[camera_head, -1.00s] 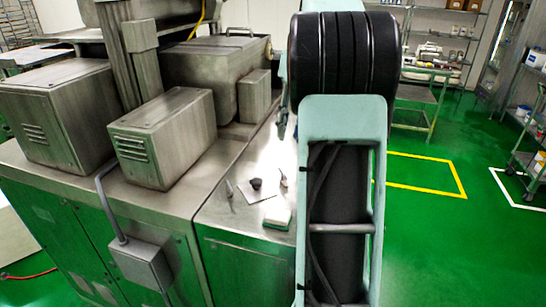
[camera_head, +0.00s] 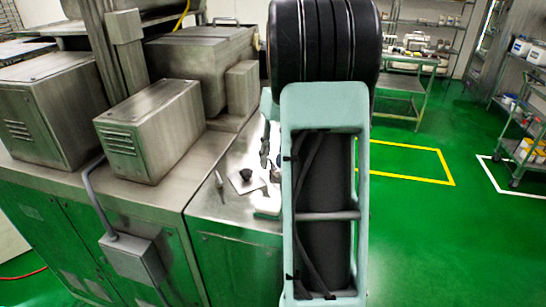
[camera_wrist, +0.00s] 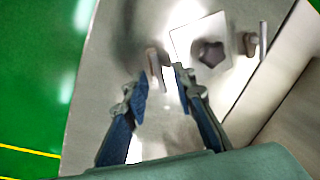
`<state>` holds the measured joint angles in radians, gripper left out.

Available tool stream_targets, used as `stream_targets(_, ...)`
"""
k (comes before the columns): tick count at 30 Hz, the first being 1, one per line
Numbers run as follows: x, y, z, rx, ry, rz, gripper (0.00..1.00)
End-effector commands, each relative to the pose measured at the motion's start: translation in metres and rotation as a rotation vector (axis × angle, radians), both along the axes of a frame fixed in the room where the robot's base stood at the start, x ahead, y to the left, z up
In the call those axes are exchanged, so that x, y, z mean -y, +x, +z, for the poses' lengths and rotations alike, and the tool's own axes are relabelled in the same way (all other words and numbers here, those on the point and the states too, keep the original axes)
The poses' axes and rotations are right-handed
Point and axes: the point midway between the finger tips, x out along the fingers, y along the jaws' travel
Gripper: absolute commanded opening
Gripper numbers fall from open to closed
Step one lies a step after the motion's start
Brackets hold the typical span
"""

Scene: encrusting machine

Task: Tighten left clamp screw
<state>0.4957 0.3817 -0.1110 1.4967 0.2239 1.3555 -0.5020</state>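A dark star-shaped knob (camera_wrist: 210,53) rests on a pale square sheet (camera_wrist: 183,33) in the wrist view. The knob also shows in the head view (camera_head: 245,174) on the steel top beside the machine. No clamp screw can be told for certain; I cannot tell whether this knob belongs to one. My gripper (camera_wrist: 161,85) is open, its two blue-padded fingers apart, left of the knob. A small brownish piece with a pale side (camera_wrist: 153,62) lies ahead of the gap between the fingertips. I cannot tell whether a finger touches it. In the head view my arm hides most of my gripper.
A small upright-looking tool (camera_wrist: 252,40) lies right of the sheet, and shows in the head view (camera_head: 219,180). Grey machine housings (camera_head: 150,130) stand to the left.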

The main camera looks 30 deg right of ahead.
Motion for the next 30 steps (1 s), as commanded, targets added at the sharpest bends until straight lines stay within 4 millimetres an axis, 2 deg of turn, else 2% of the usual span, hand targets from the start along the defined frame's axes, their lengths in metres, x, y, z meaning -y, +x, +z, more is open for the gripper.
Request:
stream_targets(5,0.0,0.0001,0.0001,0.0,0.0,0.0,0.23)
stream_targets(9,0.0002,0.0001,0.0002,0.0,0.0,0.0,0.08)
stream_targets(12,0.0002,0.0001,0.0003,0.0,0.0,0.0,0.0)
stream_targets(23,0.0002,0.0,0.0006,0.001,0.0,-0.022,0.0)
stream_targets(30,0.0004,-0.0008,0.0008,0.0,0.001,-0.133,0.0)
